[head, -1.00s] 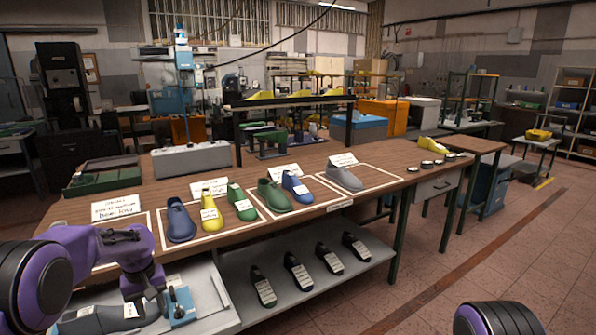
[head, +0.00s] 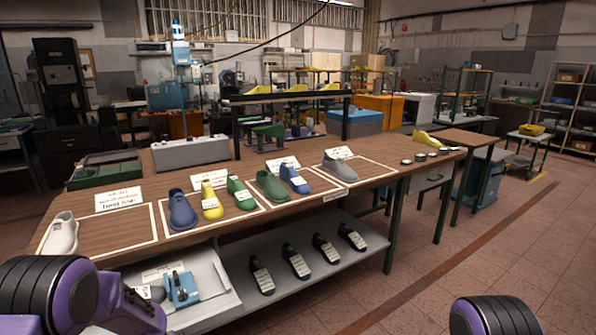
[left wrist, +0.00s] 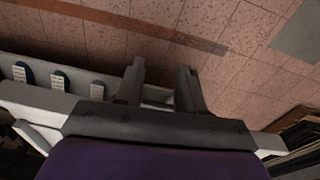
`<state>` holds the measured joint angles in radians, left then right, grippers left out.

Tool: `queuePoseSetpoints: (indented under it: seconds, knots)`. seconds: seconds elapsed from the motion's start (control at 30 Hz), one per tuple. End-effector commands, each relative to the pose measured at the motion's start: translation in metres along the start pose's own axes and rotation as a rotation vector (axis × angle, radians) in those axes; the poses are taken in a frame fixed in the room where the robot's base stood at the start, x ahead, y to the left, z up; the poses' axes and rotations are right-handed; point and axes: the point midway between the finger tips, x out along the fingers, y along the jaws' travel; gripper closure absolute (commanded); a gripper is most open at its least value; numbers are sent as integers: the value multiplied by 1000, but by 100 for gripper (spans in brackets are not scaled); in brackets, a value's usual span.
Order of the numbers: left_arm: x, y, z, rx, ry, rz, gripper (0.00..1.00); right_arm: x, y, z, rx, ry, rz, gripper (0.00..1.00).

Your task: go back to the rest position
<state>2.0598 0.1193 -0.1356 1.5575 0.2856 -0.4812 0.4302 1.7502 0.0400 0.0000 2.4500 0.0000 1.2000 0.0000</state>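My left gripper (left wrist: 160,88) shows in the left wrist view with its two fingers apart and nothing between them; the tiled floor lies beyond. In the head view my left arm is low in the lower left corner, in front of the bench, and its fingers cannot be made out. My right arm shows only as a purple and black link at the lower right; its gripper is out of view. On the wooden bench (head: 250,231) stand a white last (head: 60,233), a blue last (head: 182,210), a yellow last (head: 211,203) and a grey last (head: 339,168).
Green lasts (head: 272,186) and a smaller blue last (head: 294,179) share the bench with label cards. Black shoes (head: 297,262) lie on the lower shelf. A pale open drawer (head: 215,292) holds a blue device (head: 182,288). The floor at right is clear.

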Motion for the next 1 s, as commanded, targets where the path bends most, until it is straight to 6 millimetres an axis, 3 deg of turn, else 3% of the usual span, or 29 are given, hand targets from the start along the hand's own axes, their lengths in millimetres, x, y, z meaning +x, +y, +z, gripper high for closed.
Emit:
queuePoseSetpoints:
  seconds: [0.1, 0.17, 0.27, 0.4, 0.5, 0.67, 1.0]
  knots:
    - [43, -20, 50, -6, 30, -10, 62, 2, 0, 1, 0, 0, 0, 57]
    - [63, -34, 82, -7, 58, -17, 62, 3, 0, 1, 0, 0, 0, 57]
    - [87, -68, 147, 1, 120, -39, 62, 5, 0, 2, 0, 0, 0, 57]
    - [83, -116, 226, 23, 211, -76, 62, 7, -1, 3, 0, 0, 0, 57]
    - [67, -140, 261, 38, 262, -99, 62, 8, -1, 3, 0, 0, 0, 57]
    - [50, -158, 283, 46, 305, -117, 62, 8, -1, 4, 0, 0, 0, 57]
    - [49, -158, 282, 44, 312, -118, 62, 8, -1, 4, 0, 0, 0, 57]
